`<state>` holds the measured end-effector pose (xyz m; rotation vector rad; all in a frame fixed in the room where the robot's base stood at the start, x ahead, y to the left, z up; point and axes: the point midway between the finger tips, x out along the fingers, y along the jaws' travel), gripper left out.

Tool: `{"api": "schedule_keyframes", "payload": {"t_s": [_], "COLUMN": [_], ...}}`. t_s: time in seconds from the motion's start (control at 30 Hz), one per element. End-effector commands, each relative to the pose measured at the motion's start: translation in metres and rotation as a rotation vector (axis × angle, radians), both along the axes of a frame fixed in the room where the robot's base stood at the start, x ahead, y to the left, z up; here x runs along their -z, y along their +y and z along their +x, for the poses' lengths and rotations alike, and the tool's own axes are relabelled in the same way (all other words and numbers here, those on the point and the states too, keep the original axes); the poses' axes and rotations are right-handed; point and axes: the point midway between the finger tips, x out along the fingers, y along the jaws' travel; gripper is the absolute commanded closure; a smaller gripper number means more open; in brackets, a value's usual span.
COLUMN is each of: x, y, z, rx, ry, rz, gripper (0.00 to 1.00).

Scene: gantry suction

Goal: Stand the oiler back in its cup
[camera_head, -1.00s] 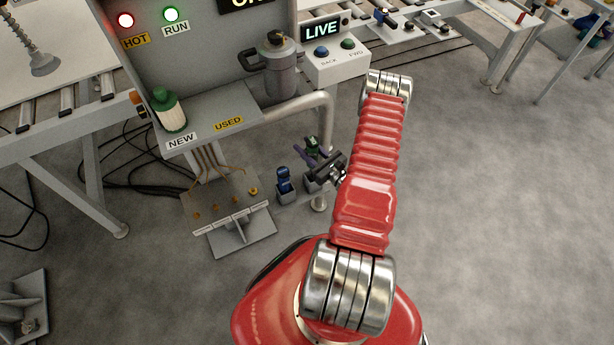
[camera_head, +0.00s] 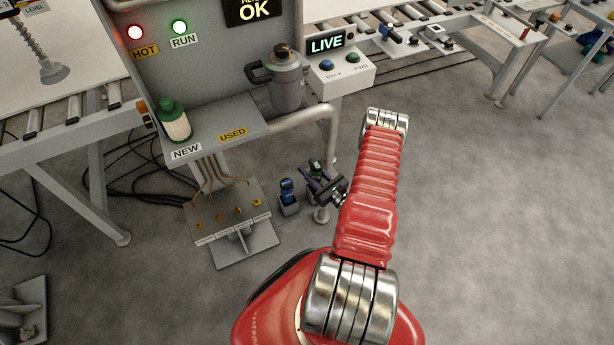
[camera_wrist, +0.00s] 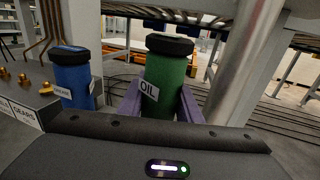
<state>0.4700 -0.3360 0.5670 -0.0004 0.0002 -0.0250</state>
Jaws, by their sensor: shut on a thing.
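The oiler is a green bottle with a black cap and an OIL label. In the wrist view the oiler (camera_wrist: 165,80) stands upright between the purple fingers of my gripper (camera_wrist: 160,105), which is shut on it. In the head view the oiler (camera_head: 316,167) shows small and dark at my gripper (camera_head: 320,184), over the right one of two small grey cups. That cup (camera_head: 311,200) is partly hidden by my gripper. I cannot tell whether the oiler's base is inside it; the base is hidden in the wrist view.
A blue bottle (camera_head: 287,189) stands in the left grey cup (camera_head: 290,208); it also shows in the wrist view (camera_wrist: 72,78). A metal leg (camera_wrist: 236,65) rises close right of the oiler. A rack with brass parts (camera_head: 232,217) stands left. Open floor lies right.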

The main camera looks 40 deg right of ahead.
Motion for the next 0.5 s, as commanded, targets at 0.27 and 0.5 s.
{"api": "schedule_keyframes", "payload": {"t_s": [0.27, 0.5], "x": [0.030, 0.033], "y": [0.001, 0.003], "z": [-0.001, -0.002], "rx": [0.001, 0.000], "ry": [0.005, 0.008], "rz": [0.002, 0.007], "gripper": [1.00, 1.00]}}
